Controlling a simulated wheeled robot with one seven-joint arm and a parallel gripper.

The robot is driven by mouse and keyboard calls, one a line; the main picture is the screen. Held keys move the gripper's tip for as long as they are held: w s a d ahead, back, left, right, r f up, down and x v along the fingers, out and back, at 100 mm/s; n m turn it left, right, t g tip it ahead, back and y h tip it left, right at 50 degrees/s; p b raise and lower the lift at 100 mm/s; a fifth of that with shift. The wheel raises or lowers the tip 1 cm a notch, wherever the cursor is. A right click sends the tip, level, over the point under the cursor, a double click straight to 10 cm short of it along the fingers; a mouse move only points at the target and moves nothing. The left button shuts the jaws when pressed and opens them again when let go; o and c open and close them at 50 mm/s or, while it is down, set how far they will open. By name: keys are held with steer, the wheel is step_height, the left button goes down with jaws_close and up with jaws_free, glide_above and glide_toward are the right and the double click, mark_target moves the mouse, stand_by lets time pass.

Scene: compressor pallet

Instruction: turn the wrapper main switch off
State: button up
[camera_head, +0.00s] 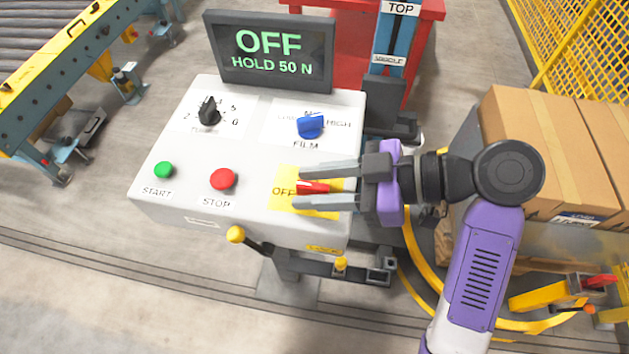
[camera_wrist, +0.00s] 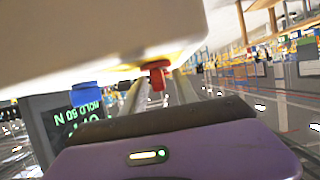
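The main switch is a red handle (camera_head: 313,187) on a yellow plate (camera_head: 283,201) at the lower right of the light grey control panel (camera_head: 255,160). The handle points left toward the label "OFF". My gripper (camera_head: 310,186) reaches in from the right, with one finger on each side of the handle and gaps visible. In the wrist view the red handle (camera_wrist: 157,74) hangs between the two open fingers (camera_wrist: 158,92). Contact with either finger cannot be made out. A display (camera_head: 270,52) above the panel reads "OFF" and "HOLD 50 N".
The panel also carries a black selector (camera_head: 209,112), a blue film knob (camera_head: 310,125), a green start button (camera_head: 163,170) and a red stop button (camera_head: 223,179). A yellow-knobbed lever (camera_head: 236,234) sticks out at the front edge. Cardboard boxes (camera_head: 560,145) stand at the right.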

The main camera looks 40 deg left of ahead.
steer(key=b+v, duration=0.1)
steer(key=v, duration=0.6)
steer(key=shift+w+d+r, duration=0.15)
steer(key=shift+w+d, duration=0.05)
steer(key=shift+d, duration=0.05)
stand_by(0.5)
